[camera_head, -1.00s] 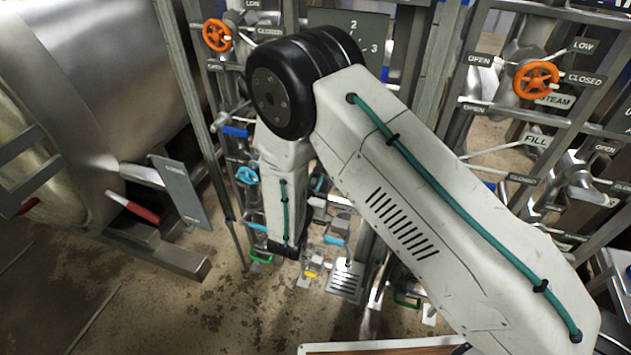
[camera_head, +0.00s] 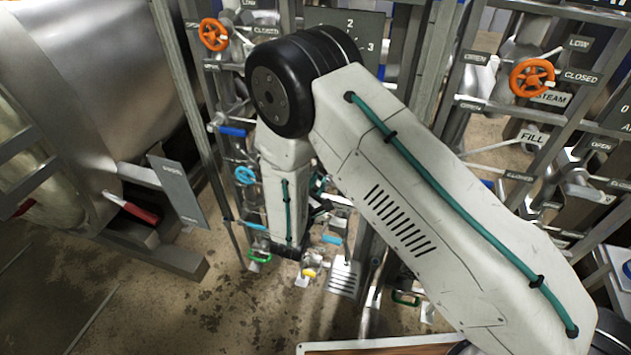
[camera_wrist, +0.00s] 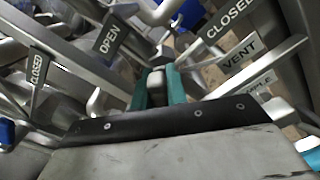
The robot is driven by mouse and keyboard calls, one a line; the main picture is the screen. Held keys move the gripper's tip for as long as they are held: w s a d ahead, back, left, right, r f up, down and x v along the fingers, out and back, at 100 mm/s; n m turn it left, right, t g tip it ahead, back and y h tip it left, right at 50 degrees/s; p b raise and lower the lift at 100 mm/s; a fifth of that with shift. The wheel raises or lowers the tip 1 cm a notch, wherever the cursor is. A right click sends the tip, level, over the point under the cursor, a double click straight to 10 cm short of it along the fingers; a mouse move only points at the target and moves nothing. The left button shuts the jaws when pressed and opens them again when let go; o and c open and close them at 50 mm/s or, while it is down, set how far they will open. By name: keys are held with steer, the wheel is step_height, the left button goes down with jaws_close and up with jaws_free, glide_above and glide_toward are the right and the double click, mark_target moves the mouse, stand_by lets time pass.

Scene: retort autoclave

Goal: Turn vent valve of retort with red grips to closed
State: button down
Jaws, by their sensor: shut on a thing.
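The VENT label (camera_wrist: 239,54) is to the right of the fingers. An OPEN label (camera_wrist: 109,40) is up to the left and a CLOSED label (camera_wrist: 228,20) up to the right. The valve body is mostly hidden by my gripper. In the head view my arm hides the gripper and the valve. A red grip (camera_head: 132,209) shows by the large vessel (camera_head: 95,100) at left.
Metal frame posts and pipes crowd around my gripper. Orange handwheels (camera_head: 532,77) and a blue handwheel (camera_head: 245,176) sit on the racks. The open floor (camera_head: 150,290) is at lower left.

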steer(key=m, duration=0.5)
steer(key=shift+s+d+f+m, duration=0.1)
steer(key=shift+d+f+m, duration=0.2)
steer(key=shift+f, duration=0.1)
steer(key=m, duration=0.4)
steer(key=shift+d+f+m, duration=0.1)
steer(key=shift+f+m, duration=0.3)
steer(key=shift+s+m, duration=0.1)
steer(key=shift+m, duration=0.2)
steer(key=c, duration=1.4)
jaws_free()
steer(key=v, duration=0.7)
steer(key=shift+s, duration=0.35)
